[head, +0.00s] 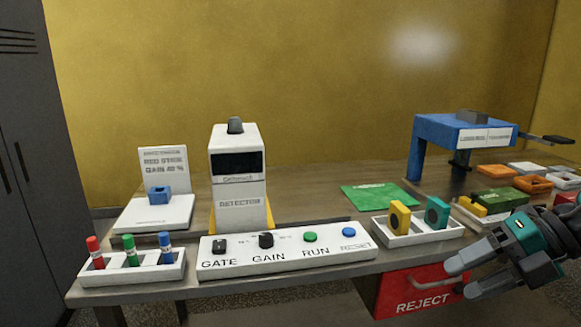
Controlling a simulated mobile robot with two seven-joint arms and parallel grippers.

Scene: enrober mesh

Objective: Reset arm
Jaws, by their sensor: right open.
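My right gripper (462,278) is at the lower right, in front of the table's front edge near the red reject drawer (415,289). The teal and black wrist comes in from the right edge. My left gripper is not in view.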

